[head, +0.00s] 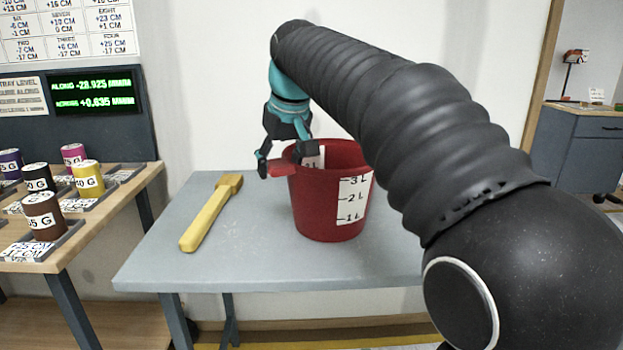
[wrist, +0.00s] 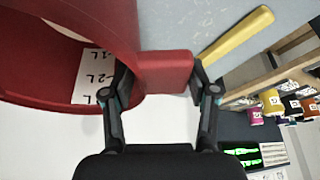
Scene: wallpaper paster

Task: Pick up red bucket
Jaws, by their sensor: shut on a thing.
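The red bucket (head: 312,208) stands upright on the grey table (head: 260,275), with a white litre scale on its side. In the wrist view, the bucket (wrist: 60,22) fills the upper left, and its inside scale shows. My gripper (head: 281,165) is at the bucket's upper left rim in the head view. Its two fingers are shut on a red tab (wrist: 165,72) that sticks out from the bucket's rim. The bucket's right side is partly hidden behind my arm in the head view.
A yellow tool (head: 211,213), like a brush or mallet, lies left of the bucket. A wooden bench (head: 85,230) at the left holds several labelled weights. A display with green text (head: 92,92) stands behind it. The table's front left is clear.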

